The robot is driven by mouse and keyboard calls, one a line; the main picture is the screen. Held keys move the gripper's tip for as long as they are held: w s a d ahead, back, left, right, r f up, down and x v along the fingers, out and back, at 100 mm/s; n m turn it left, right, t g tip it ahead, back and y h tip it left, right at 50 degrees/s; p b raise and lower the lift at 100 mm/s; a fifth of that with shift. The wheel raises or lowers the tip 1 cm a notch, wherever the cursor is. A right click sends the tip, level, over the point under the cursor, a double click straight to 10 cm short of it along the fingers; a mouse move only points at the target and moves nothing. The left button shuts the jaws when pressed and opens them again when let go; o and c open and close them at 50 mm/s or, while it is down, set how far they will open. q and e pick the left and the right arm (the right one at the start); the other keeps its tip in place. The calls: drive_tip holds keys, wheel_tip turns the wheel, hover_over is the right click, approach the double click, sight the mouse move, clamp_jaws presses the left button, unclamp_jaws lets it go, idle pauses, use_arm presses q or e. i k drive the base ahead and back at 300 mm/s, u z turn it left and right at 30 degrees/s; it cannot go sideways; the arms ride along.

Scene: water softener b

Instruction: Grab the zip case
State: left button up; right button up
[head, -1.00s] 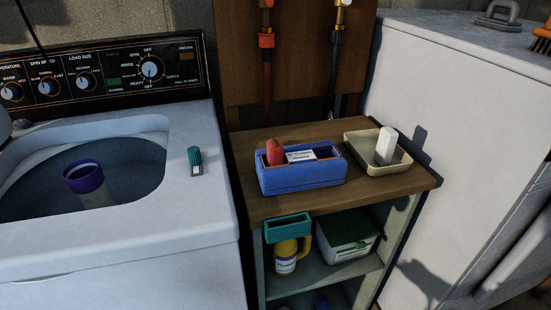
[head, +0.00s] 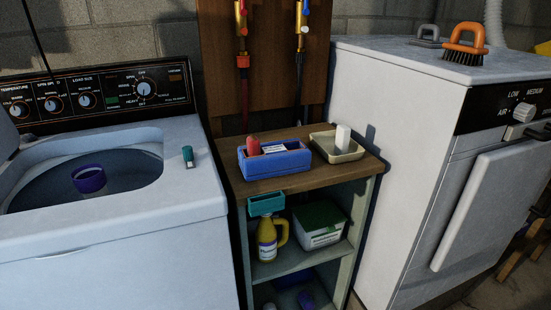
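A blue open-topped case (head: 275,167), which looks like the zip case, sits on the wooden top of a small shelf unit. A red object (head: 253,146) and a white labelled item (head: 276,147) stick out of its top. No zip can be made out at this size. Neither of my grippers is in the head view.
A beige tray (head: 325,151) with a white object (head: 342,139) stands just right of the case. A top-loading washer (head: 120,245) is at left, a dryer (head: 400,120) at right. Shelves below hold a yellow bottle (head: 266,240) and a green-lidded tub (head: 320,238).

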sight(253, 143)
drive_tip(key=z, duration=0.75)
drive_tip(key=i, duration=0.9)
drive_tip(key=u, duration=1.95)
